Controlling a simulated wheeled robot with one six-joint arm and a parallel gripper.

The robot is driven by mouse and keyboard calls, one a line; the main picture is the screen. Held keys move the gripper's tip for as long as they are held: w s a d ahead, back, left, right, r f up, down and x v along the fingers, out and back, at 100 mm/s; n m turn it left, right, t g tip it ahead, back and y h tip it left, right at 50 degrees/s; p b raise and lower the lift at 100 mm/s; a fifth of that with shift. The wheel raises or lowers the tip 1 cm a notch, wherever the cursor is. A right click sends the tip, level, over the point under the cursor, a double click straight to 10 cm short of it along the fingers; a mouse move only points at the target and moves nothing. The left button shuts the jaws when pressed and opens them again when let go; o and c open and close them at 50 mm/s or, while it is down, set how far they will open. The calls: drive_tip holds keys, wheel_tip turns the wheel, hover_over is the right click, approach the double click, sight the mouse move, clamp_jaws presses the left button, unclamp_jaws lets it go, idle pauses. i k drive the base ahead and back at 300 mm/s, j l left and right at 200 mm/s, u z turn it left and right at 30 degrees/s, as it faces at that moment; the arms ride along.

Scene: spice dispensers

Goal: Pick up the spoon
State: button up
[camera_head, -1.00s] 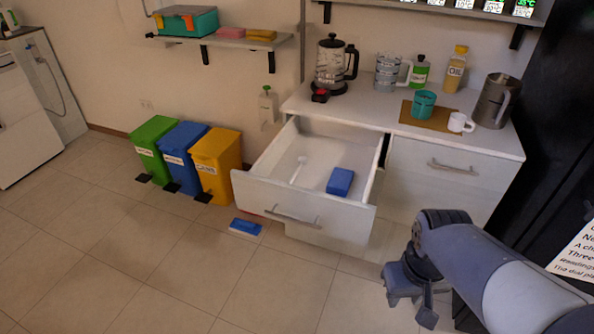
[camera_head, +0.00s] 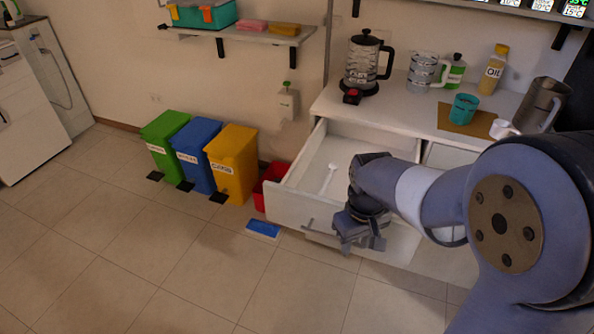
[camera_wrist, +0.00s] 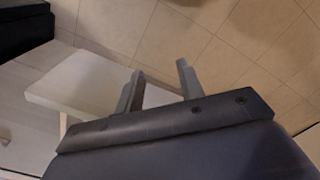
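The white spoon (camera_head: 329,177) lies inside the open drawer (camera_head: 290,205), toward its left side, in the head view. My gripper (camera_head: 361,245) is in front of the drawer's front panel, apart from the spoon, with its fingers pointing down. In the wrist view my gripper (camera_wrist: 160,84) shows its two fingers spread apart with nothing between them. The pale drawer front (camera_wrist: 75,88) shows left of the fingers, over the floor. The spoon does not show in the wrist view. My arm hides the right part of the drawer in the head view.
The counter (camera_head: 400,115) above holds a French press (camera_head: 362,65), a teal cup (camera_head: 463,107) and a metal pitcher (camera_head: 540,103). A red bin (camera_head: 272,178) and a yellow bin (camera_head: 232,160) stand left of the drawer. A blue object (camera_head: 263,228) lies on the floor.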

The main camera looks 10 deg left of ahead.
sight(333, 166)
drive_tip(key=i+j+u, duration=0.2)
drive_tip(key=u, duration=0.25)
drive_tip(key=i+j+u, duration=0.2)
drive_tip(key=u, duration=0.3)
drive_tip(key=i+j+z, duration=0.45)
drive_tip(key=z, duration=0.3)
drive_tip(key=i+j+z, duration=0.1)
drive_tip(key=j+z, duration=0.2)
drive_tip(key=z, duration=0.15)
drive_tip(key=j+z, duration=0.2)
drive_tip(key=z, duration=0.2)
drive_tip(key=i+j+z, duration=0.1)
drive_tip(key=j+z, duration=0.4)
drive_tip(key=z, duration=0.35)
